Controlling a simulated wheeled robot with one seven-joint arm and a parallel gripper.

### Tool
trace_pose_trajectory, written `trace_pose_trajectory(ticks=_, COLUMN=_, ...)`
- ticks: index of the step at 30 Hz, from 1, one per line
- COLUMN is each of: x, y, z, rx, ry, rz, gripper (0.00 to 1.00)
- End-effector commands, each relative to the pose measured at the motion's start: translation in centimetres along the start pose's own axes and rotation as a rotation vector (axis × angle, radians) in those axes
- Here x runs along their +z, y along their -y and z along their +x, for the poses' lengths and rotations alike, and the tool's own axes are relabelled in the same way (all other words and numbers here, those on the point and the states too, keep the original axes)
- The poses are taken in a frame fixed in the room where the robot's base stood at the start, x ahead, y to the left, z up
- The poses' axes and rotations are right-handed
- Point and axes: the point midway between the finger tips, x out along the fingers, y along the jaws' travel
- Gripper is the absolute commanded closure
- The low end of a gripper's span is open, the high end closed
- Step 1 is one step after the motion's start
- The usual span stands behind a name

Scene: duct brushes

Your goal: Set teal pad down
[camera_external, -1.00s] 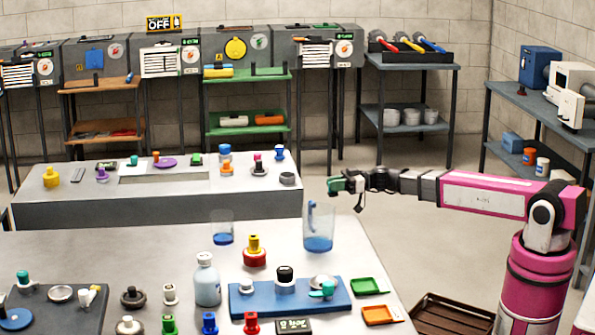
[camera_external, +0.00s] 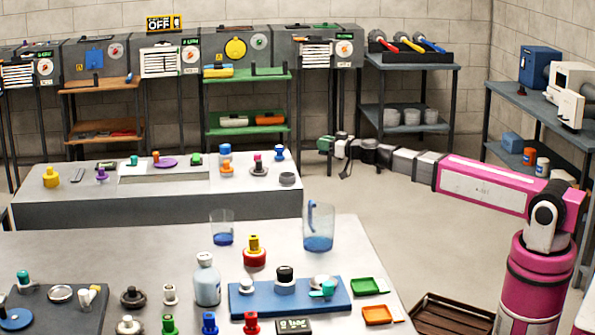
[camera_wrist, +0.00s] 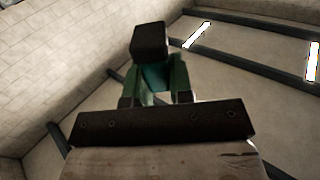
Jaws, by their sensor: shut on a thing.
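My gripper (camera_external: 325,144) is held out in the air in the external view, past the far table's right end, well above the floor. It is shut on the teal pad (camera_wrist: 154,76), which shows in the wrist view between the greenish fingers. A dark block (camera_wrist: 150,42) shows at the far end of the held thing. In the external view the pad is too small to tell clearly from the fingers. It touches no table or shelf that I can see.
The far grey table (camera_external: 120,215) carries several small stamp-like pieces and a recessed patch. The near table (camera_external: 150,250) holds a blue tray (camera_external: 258,303), a bottle (camera_external: 206,282), a blue-tinted jug (camera_external: 318,230) and a glass (camera_external: 222,230). A shelf rack (camera_external: 405,128) stands behind my gripper.

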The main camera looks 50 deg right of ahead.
Motion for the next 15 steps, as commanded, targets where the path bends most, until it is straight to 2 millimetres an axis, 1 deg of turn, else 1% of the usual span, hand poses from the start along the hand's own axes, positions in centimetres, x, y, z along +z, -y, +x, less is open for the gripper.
trace_pose_trajectory(ticks=4, x=-1.3, y=-0.1, z=0.2, rx=0.026, ry=-0.003, rz=-0.003, gripper=1.00)
trace_pose_trajectory(ticks=15, x=-3.5, y=-0.3, z=0.5, rx=0.062, ry=-0.002, rz=-0.004, gripper=1.00)
